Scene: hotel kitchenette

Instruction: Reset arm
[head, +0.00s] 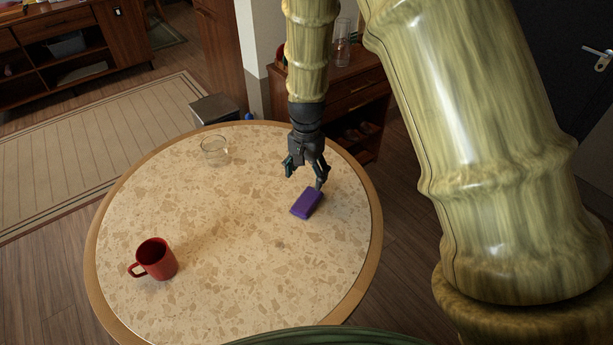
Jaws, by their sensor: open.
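My gripper (304,179) hangs from my arm over the right part of the round table (215,265), fingers pointing down and spread apart. It is open and holds nothing. A purple block (307,203) lies on the table just below and beside the right fingertip. I cannot tell whether that fingertip touches it.
A red mug (155,259) stands at the table's left front, its handle to the left. A clear glass bowl (214,150) sits near the back edge. A wooden cabinet (350,95) stands behind the table. The table's middle is clear.

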